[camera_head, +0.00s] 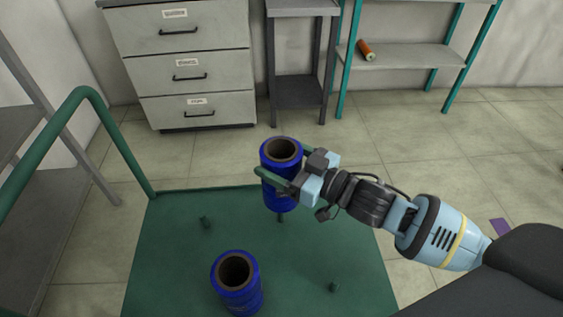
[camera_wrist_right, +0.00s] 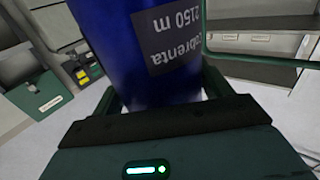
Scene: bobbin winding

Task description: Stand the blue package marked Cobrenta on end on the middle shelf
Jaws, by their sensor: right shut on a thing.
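The blue package marked Cobrenta (camera_head: 281,160) is a blue cylinder with a dark hollow core. My right gripper (camera_head: 279,178) is shut around its side and holds it upright over the green cart. In the right wrist view the package (camera_wrist_right: 120,60) fills the upper middle, and its dark label reads "Cobrenta 2150 m" upside down. A second blue cylinder (camera_head: 237,282) stands upright on the cart nearer to me; its label cannot be read. A shelf unit with teal posts stands at the back right, with a shelf board (camera_head: 415,56) in view. My left gripper is not in view.
The green cart (camera_head: 172,255) has short dark pegs on its deck and a green tube handle (camera_head: 95,92) at the left. An orange spool (camera_head: 365,50) lies on the shelf's left end. A drawer cabinet (camera_head: 185,65) and a grey stand (camera_head: 298,90) are at the back. Floor is clear before the shelf.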

